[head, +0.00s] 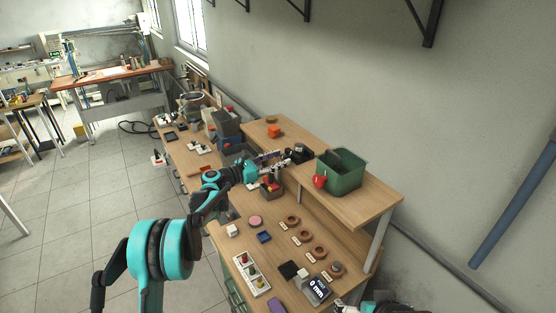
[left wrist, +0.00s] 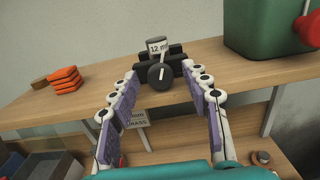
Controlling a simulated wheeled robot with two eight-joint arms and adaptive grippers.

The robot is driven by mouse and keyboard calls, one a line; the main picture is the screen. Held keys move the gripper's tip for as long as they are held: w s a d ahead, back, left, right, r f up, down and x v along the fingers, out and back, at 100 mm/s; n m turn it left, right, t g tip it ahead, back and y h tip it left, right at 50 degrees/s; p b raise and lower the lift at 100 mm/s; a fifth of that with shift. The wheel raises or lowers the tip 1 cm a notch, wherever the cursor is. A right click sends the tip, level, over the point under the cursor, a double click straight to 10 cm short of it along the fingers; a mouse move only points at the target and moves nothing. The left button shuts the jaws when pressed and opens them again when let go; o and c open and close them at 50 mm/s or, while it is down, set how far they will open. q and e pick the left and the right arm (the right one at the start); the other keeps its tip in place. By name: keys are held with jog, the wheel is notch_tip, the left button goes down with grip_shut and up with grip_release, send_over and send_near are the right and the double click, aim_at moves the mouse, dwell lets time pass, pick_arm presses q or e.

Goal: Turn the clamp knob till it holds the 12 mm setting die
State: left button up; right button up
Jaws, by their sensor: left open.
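The dark clamp (head: 301,153) stands on the raised shelf. In the left wrist view its round black knob (left wrist: 160,76) faces me, with a white line almost upright on it. The setting die (left wrist: 157,46), a light piece labelled "12 m…", sits in the top of the clamp, above the knob. My left gripper (head: 279,157) is in front of the clamp. In the left wrist view its two purple-padded fingers are spread to either side of the knob, with nothing between them. Part of my right arm shows at the bottom edge of the head view; its fingers cannot be made out.
A green bin (head: 341,172) with a red part on its rim stands right of the clamp. Orange blocks (left wrist: 66,80) lie to the left on the shelf (head: 369,209). Below, the bench holds several brown rings, a small display reading "0 mm" (head: 318,288) and a tray of buttons (head: 251,272).

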pick_arm(q)
grip_shut()
jog(key=shift+f+m+b, duration=0.15)
jog(key=shift+m+b, duration=0.95)
jog(key=shift+m, duration=0.1)
jog(key=shift+m+b, duration=0.3)
jog(key=shift+m, duration=0.6)
grip_release()
jog(key=shift+s, duration=0.1)
jog(key=v, duration=1.2)
jog(key=shift+d, duration=0.1)
